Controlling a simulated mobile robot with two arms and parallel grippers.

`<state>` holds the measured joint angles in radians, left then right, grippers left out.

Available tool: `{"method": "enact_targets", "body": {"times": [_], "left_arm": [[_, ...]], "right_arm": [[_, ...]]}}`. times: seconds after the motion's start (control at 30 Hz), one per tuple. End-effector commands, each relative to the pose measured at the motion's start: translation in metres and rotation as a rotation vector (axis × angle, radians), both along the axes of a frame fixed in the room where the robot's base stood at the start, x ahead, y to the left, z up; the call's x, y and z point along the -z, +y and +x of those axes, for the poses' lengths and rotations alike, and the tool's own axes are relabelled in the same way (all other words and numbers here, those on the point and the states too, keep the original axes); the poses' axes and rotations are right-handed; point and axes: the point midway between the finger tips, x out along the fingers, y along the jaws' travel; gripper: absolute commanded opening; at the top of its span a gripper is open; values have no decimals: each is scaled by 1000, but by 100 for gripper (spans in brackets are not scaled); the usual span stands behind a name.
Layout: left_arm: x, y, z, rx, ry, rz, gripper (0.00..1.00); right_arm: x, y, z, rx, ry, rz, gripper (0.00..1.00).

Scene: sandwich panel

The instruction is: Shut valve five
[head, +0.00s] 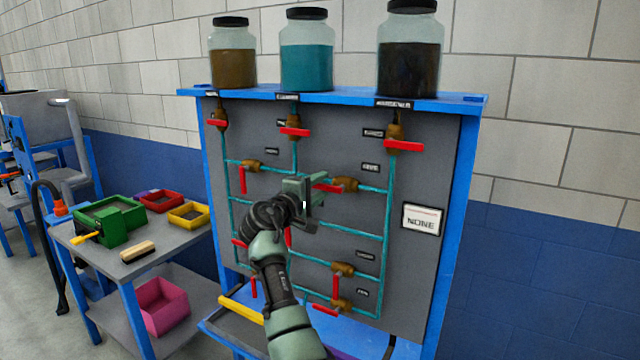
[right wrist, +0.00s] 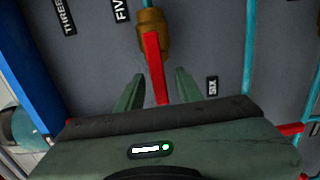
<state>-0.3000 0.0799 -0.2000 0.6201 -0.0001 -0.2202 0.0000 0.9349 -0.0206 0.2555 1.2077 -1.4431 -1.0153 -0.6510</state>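Valve five is a brass body (head: 345,184) on a horizontal teal pipe in the panel's middle, with label FIVE (head: 371,168) above it. Its red handle (head: 328,188) points left, along the pipe. My right gripper (head: 312,192) is in front of the panel at the handle's left end and partly covers that area. In the right wrist view, the brass valve (right wrist: 152,32) and its red handle (right wrist: 155,65) show, the handle's end lying between the spread fingers of the gripper (right wrist: 158,90). There are gaps on both sides. My left gripper is not in view.
Other red-handled valves surround it, one (head: 242,180) to the left and one (head: 342,270) below. Jars (head: 306,55) stand on the blue top shelf. A white NONE sign (head: 420,220) is at the right. A cart with bins (head: 120,225) stands left.

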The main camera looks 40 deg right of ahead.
Motion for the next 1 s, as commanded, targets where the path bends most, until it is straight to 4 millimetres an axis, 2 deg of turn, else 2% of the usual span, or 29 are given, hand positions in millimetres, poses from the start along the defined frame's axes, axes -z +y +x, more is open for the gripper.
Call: {"method": "enact_targets", "body": {"times": [0.23, 0.27, 0.37, 0.4, 1.0], "left_arm": [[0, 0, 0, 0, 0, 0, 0], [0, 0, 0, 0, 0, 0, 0], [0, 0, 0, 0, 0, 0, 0], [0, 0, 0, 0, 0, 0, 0], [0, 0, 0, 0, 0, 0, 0]], "right_arm": [[1, -1, 1, -1, 0, 0, 36], [1, -1, 1, -1, 0, 0, 31], [1, -1, 1, -1, 0, 0, 3], [1, -1, 1, -1, 0, 1, 0], [2, -1, 1, 0, 1, 2, 0]]}}
